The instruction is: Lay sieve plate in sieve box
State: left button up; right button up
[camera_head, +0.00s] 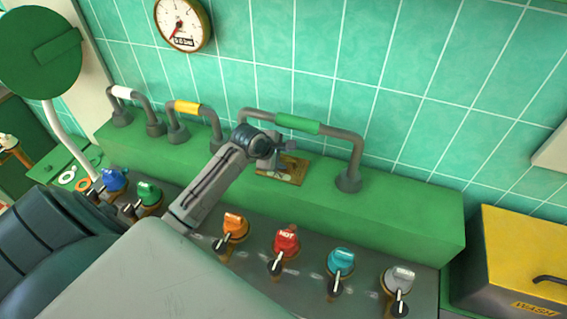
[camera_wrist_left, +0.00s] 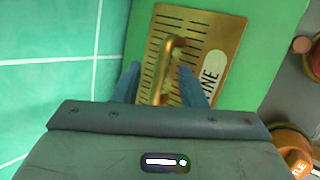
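The sieve plate appears to be the brass slotted plate (camera_wrist_left: 216,48) with a bent brass handle (camera_wrist_left: 168,62) and a pale label ending in "INE". It lies on the green ledge; in the head view the plate (camera_head: 291,170) shows partly behind my gripper. My left gripper (camera_head: 284,148) is over it. In the left wrist view the blue fingers (camera_wrist_left: 160,84) are apart, one on each side of the handle, with visible gaps. Whether they touch the plate is hidden. My right gripper is not in view. I cannot identify the sieve box.
Grey pipe handles with a white, a yellow (camera_head: 187,107) and a green (camera_head: 297,124) sleeve stand along the green ledge (camera_head: 415,210). Several coloured knobs, including a red one (camera_head: 286,242), line the grey panel in front. A yellow-lidded box (camera_head: 525,255) marked WASH stands right.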

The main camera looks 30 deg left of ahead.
pick_arm(q)
grip_shut()
jog(key=shift+s, duration=0.1)
dwell(1.3)
